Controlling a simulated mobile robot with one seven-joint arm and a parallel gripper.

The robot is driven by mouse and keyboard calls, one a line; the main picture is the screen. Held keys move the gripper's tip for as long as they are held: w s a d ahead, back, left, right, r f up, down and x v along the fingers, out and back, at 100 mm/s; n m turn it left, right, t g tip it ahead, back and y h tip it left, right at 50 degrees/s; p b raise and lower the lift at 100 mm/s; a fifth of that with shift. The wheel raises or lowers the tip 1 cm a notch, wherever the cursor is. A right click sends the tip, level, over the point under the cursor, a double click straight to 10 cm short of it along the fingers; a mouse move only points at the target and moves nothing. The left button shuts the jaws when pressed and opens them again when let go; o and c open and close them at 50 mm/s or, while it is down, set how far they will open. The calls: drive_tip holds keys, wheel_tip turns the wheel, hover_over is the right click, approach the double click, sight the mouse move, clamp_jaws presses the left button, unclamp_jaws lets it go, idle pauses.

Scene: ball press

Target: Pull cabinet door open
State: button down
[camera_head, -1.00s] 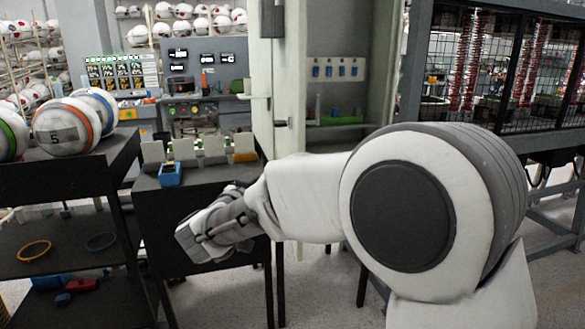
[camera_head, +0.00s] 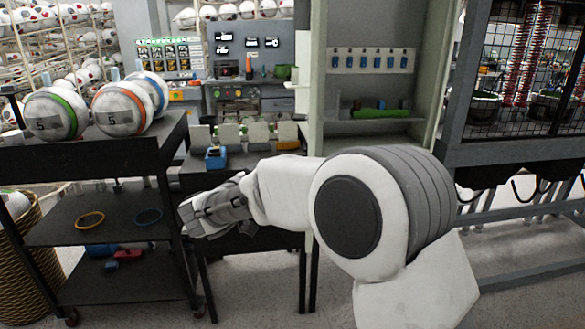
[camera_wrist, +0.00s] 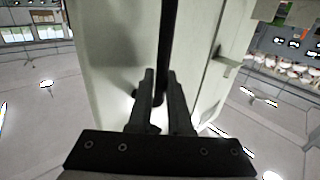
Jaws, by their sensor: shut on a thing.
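The cabinet (camera_head: 370,85) stands at the upper middle of the head view. Its front is open there, showing a shelf and a row of blue-marked items. A pale upright panel (camera_head: 318,75) bounds it on the left; I cannot tell whether this is the door or the side wall. In the wrist view the pale door (camera_wrist: 105,50) fills the middle, with a dark upright handle bar (camera_wrist: 166,40). My gripper (camera_wrist: 160,76) is shut on the handle, one finger on each side.
A black shelf cart (camera_head: 85,160) with several balls stands at the left. A wire-mesh cage (camera_head: 525,75) is at the right. Grey floor (camera_head: 430,300) shows at the lower right.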

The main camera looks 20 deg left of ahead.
drive_tip(key=c, duration=0.8)
unclamp_jaws()
drive_tip(key=shift+c, duration=0.2)
drive_tip(key=p+v, duration=0.1)
drive_tip(key=v, duration=1.6)
drive_tip(key=shift+s, duration=0.15)
drive_tip(key=shift+a, duration=0.1)
